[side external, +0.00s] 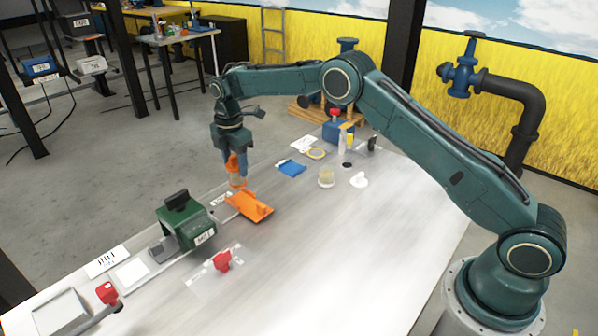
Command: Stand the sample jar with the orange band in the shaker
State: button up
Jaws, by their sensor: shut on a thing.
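My gripper (235,160) points down over the far left part of the bench and is shut on the sample jar (237,180). The jar looks clear, with orange at its upper part between the fingers. It is upright, just behind and above an orange cradle-like piece (250,206). I cannot tell whether the jar touches that piece or the bench. A green machine (190,220) with a dark top stands to the left and nearer. I cannot tell which of these two is the shaker.
A red knob (222,260) lies nearer, and a grey tray (60,315) is at the left corner. The near right bench (350,250) is clear.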

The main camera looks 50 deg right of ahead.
aim_at(237, 178)
jog(key=shift+f, duration=2.5)
jog(key=shift+f, duration=0.1)
jog(key=o, duration=1.3)
notch_tip(237, 178, up, 12)
jog(key=shift+f, duration=0.1)
jog(key=shift+r, duration=0.25)
